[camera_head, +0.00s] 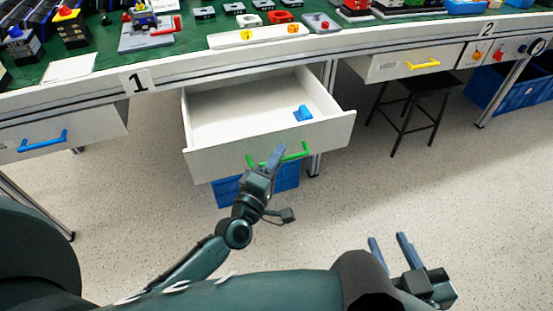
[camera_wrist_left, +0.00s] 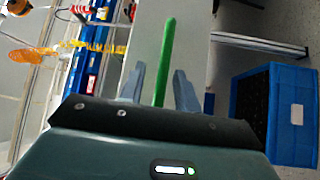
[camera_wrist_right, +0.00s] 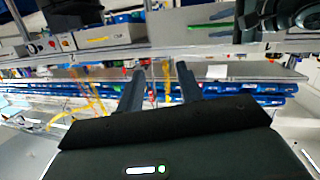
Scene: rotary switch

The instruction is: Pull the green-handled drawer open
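The green-handled drawer (camera_head: 215,163) is pulled out from under the table, its inside showing. Its green handle (camera_head: 296,154) runs across the front panel. A small blue piece (camera_head: 303,113) lies inside the drawer. My left gripper (camera_head: 272,156) is at the left part of the handle. In the left wrist view the green handle (camera_wrist_left: 167,55) stands between the two fingers (camera_wrist_left: 158,86), with a gap visible on both sides. My right gripper (camera_head: 388,238) is open and empty over the floor at lower right; its parted fingers also show in the right wrist view (camera_wrist_right: 162,80).
A blue-handled drawer (camera_head: 60,139) is at the left and a yellow-handled drawer (camera_head: 425,67) at the right, both under the table. A blue crate (camera_head: 230,190) stands below the open drawer. A dark stool (camera_head: 408,105) stands at the right. The floor in front is clear.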

